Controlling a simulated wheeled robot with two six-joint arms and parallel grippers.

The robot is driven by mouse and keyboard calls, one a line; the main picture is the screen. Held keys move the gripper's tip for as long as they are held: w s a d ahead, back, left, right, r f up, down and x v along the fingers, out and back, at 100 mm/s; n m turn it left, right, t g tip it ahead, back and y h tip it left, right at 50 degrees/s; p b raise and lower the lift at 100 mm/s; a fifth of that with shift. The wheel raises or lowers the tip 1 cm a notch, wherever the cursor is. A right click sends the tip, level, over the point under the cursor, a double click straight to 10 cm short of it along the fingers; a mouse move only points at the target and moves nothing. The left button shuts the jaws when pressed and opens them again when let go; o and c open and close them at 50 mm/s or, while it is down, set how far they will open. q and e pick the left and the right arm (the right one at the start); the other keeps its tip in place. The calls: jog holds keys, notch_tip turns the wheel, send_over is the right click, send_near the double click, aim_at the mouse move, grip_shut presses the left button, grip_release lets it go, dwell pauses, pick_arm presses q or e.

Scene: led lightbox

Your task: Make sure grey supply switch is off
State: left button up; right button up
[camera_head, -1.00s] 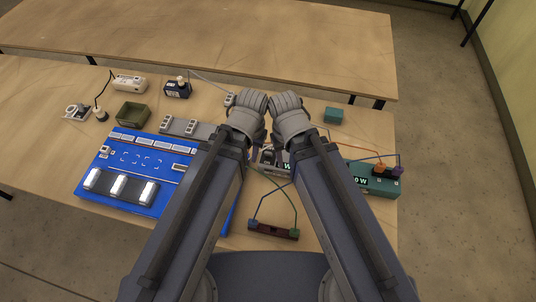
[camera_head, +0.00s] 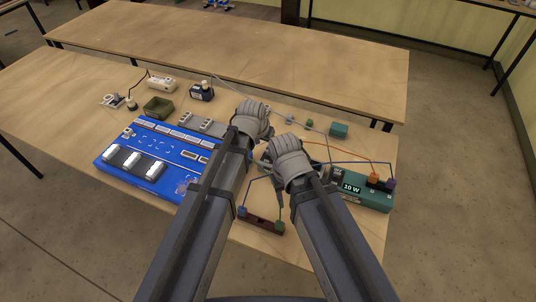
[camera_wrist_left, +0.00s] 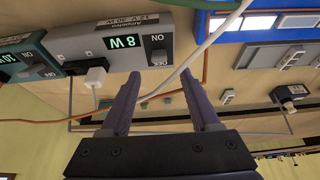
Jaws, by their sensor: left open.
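The grey supply (camera_wrist_left: 108,42) shows at the upper left of the left wrist view, with a lit green 8 W display. Its dark switch (camera_wrist_left: 158,57) sits between the ON and OFF marks at the supply's right end; I cannot tell its position for certain. My left gripper (camera_wrist_left: 160,77) is open and empty, its two fingers pointing towards the supply with the switch beyond the gap. In the head view my arms mostly hide the grey supply.
A teal supply (camera_head: 370,200) showing 10 W stands right of my right arm, with wires on it. A blue panel (camera_head: 150,165) lies on the left of the table. A white cable (camera_wrist_left: 215,38) crosses near the left gripper. A small brown block (camera_head: 262,224) stands near the front.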

aim_at(269, 153)
pick_arm(q)
jog(key=shift+b+x, duration=3.55)
jog(key=shift+x, duration=0.35)
pick_arm(e)
jog(key=shift+f, duration=3.6)
jog(key=shift+r, duration=0.1)
pick_arm(q)
jog(key=shift+c, duration=0.3)
grip_shut()
